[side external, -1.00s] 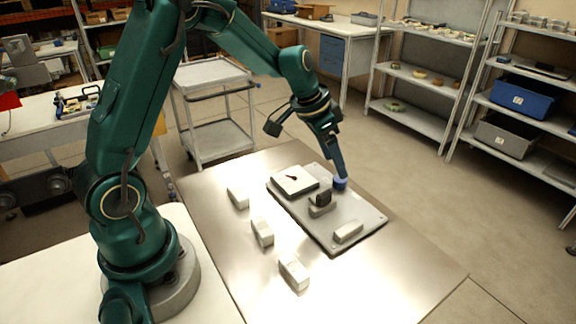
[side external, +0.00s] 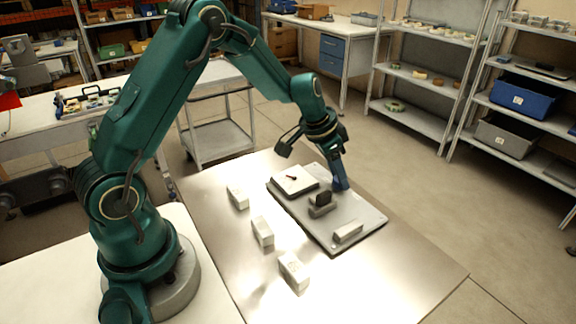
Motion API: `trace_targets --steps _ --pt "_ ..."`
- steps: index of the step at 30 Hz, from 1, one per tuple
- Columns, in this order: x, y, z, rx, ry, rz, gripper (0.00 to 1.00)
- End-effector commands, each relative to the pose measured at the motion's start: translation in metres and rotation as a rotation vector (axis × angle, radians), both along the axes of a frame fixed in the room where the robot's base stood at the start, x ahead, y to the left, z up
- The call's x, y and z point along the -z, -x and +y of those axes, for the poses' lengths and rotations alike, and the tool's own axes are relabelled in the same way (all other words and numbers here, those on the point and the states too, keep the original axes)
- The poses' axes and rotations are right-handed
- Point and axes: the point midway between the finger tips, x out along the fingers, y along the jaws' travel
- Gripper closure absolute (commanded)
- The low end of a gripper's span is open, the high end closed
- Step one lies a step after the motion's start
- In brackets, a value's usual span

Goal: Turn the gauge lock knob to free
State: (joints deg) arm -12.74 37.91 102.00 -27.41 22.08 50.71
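A grey base plate (side external: 368,217) lies on the metal table. A white square pad with a small red and dark pointer-like mark (side external: 293,179) sits at its far left. A blue knob (side external: 341,187) stands at the plate's far edge, right of the pad, and is mostly hidden by my gripper. My gripper (side external: 339,182) points down at the knob, its tips at the knob's height. I cannot tell whether the fingers are closed on it, nor which way the knob is turned.
A dark block on a grey foot (side external: 321,203) and a pale bar (side external: 347,233) stand on the plate near the gripper. White boxes (side external: 238,197), (side external: 262,231), (side external: 293,271) stand left of the plate. The table's right front (side external: 400,280) is clear.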

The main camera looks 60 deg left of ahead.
Motion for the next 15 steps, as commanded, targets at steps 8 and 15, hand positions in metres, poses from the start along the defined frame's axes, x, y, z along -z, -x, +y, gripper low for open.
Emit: trace_targets --steps 8,15 --pt "-0.0004 0.0000 0.0000 -0.018 -0.001 -0.001 1.00" --pt "-0.0007 0.0000 -0.0005 -0.110 -0.002 -0.001 1.00"
